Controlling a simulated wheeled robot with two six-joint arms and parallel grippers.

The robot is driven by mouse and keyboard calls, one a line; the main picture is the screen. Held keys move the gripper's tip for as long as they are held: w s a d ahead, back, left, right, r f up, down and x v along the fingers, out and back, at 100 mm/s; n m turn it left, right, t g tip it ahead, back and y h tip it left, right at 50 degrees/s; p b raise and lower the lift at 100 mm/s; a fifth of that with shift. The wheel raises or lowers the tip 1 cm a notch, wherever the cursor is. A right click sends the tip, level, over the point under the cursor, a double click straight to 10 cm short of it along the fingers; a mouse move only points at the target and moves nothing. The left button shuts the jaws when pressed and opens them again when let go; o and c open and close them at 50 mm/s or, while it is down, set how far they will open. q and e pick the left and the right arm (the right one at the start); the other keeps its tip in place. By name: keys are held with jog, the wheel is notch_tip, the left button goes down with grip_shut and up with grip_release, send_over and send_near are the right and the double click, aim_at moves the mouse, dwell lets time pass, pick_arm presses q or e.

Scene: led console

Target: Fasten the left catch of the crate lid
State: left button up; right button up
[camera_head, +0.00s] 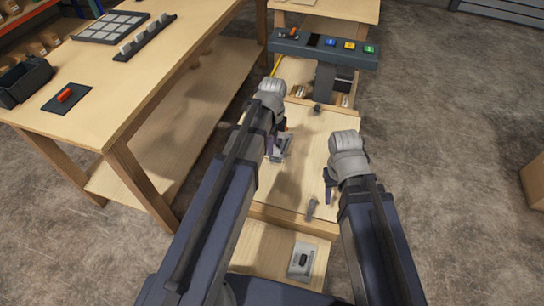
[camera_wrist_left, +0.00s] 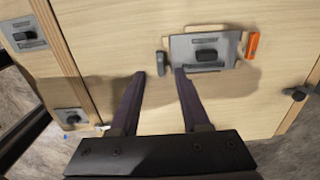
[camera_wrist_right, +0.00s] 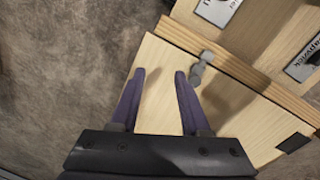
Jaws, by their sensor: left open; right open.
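The crate lid (camera_head: 306,140) is a pale wooden panel below my arms. A grey plate with a dark knob (camera_head: 281,150) sits on it; the plate also shows in the left wrist view (camera_wrist_left: 183,48), with an orange piece (camera_wrist_left: 252,45) at its right. My left gripper (camera_wrist_left: 160,74) is open and empty just short of this plate. A small grey peg (camera_wrist_left: 161,66) appears between its fingertips. My right gripper (camera_wrist_right: 160,74) is open and empty over the wood. A grey peg (camera_wrist_right: 203,66) stands just beyond its right finger. Which fitting is the left catch is unclear.
A console with coloured buttons (camera_head: 322,48) stands beyond the lid. Another grey plate (camera_head: 301,261) lies at the near end. A workbench (camera_head: 105,95) with trays and a red-handled item (camera_head: 66,97) is on the left.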

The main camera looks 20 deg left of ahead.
aim_at(273, 158)
pick_arm(q)
notch_tip(273, 158, down, 6)
jog(key=b, duration=0.5)
jog(key=shift+f+b, duration=0.25)
jog(key=shift+b, duration=0.1)
pick_arm(e)
notch_tip(273, 158, down, 6)
jog(key=shift+f, duration=0.25)
pick_arm(q)
jog(key=shift+r, duration=0.1)
grip_shut()
